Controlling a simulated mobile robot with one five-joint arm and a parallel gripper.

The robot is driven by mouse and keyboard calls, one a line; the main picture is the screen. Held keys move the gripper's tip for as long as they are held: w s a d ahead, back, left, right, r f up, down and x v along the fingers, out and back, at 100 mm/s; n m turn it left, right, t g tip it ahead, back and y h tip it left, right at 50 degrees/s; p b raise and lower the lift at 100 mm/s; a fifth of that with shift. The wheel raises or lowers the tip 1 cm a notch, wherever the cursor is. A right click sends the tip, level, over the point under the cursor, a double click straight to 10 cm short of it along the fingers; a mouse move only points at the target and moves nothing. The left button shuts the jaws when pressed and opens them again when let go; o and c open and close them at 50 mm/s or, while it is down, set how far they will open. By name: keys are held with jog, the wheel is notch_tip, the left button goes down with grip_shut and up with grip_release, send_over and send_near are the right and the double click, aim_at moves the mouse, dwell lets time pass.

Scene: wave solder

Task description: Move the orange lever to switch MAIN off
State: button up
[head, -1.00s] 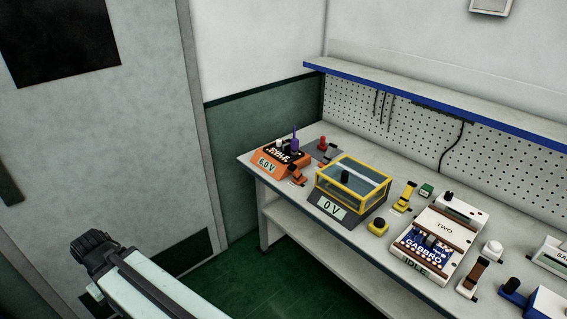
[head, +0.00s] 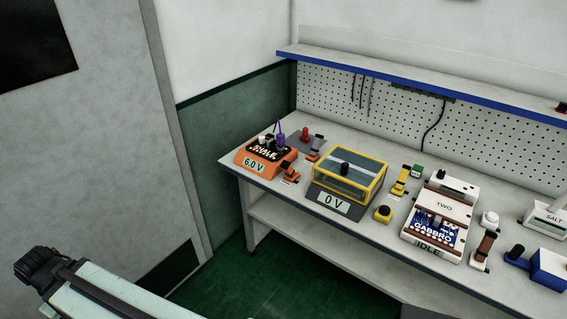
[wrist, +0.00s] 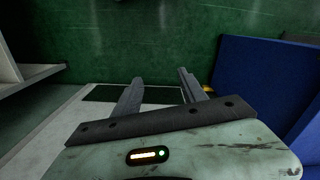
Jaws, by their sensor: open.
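An orange lever (head: 291,172) stands on the bench beside the orange unit (head: 250,162), whose display reads 6.0 V. A second lever (head: 315,148), partly orange, stands just behind it. No label reading MAIN is legible, so I cannot tell which lever is meant. My gripper (wrist: 160,88) shows in the wrist view with its two dark fingers apart and nothing between them. It points at a green surface, away from the levers. In the head view only part of my arm shows at the lower left, far from the levers.
The bench (head: 270,208) also holds a yellow-framed case (head: 347,174) reading 0 V, a yellow lever (head: 400,180), a yellow button (head: 383,213) and a white GABBRO machine (head: 436,215) reading IDLE. A shelf (head: 400,76) overhangs the back. Green floor (head: 260,285) is open in front.

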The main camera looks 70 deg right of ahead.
notch_tip(320, 180, down, 24)
jog(key=b, duration=2.3)
jog(key=d+r+n+h+p, duration=0.1)
jog(key=d+r+n+h, duration=0.2)
jog(key=d, duration=1.5)
jog(key=d+r+h+p, duration=0.1)
jog(key=d+r+h, duration=0.25)
jog(key=d, duration=1.35)
jog(key=n+g+h, duration=0.5)
jog(key=n+h, duration=0.6)
jog(key=n, duration=0.1)
send_near(284, 168)
jog(key=x, duration=0.7)
jog(key=shift+d+f, duration=0.2)
jog(key=shift+d, duration=0.2)
jog(key=x, duration=0.7)
jog(key=shift+d+f, duration=0.15)
jog(key=shift+d, duration=0.25)
grip_shut()
